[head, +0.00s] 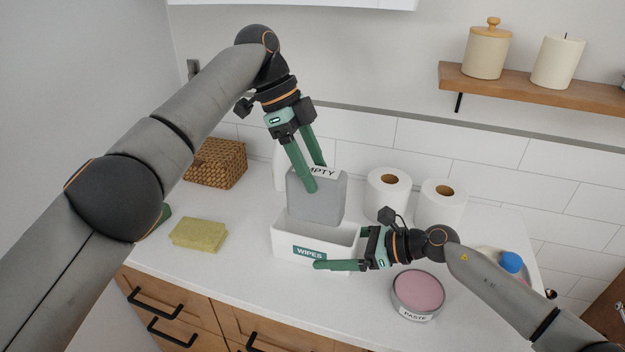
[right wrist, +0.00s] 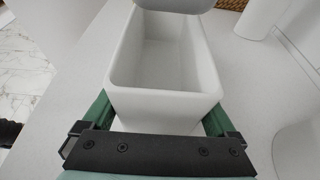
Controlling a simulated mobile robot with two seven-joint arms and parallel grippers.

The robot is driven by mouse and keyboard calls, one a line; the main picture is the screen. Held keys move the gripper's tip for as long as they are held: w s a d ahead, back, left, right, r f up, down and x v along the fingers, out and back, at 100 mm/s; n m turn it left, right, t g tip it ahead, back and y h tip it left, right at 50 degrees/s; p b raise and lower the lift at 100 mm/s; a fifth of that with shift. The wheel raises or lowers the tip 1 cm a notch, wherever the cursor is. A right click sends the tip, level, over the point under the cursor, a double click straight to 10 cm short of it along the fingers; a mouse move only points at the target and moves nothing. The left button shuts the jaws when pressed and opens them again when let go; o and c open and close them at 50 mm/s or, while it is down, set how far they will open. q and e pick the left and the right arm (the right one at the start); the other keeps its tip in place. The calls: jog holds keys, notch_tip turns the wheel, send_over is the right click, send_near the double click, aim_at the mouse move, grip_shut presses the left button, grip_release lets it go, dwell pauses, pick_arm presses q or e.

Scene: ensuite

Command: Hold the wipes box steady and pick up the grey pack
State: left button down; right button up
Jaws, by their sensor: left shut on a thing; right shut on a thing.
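The grey pack (head: 316,207) is held upright by my left gripper (head: 314,178), which is shut on its upper part. The white wipes box (head: 284,240), labelled WIPES, stands on the counter below it. The pack's bottom (right wrist: 175,5) shows above the box's far end.
A yellow-green folded cloth (head: 198,234) and a wicker basket (head: 217,163) are at left. Two white paper rolls (head: 388,195) stand behind the right gripper. A round tin of pink paste (head: 418,292) is close in front of my right arm. The counter's front middle is clear.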

jog(key=o, duration=1.2)
jog(key=shift+c, duration=0.2)
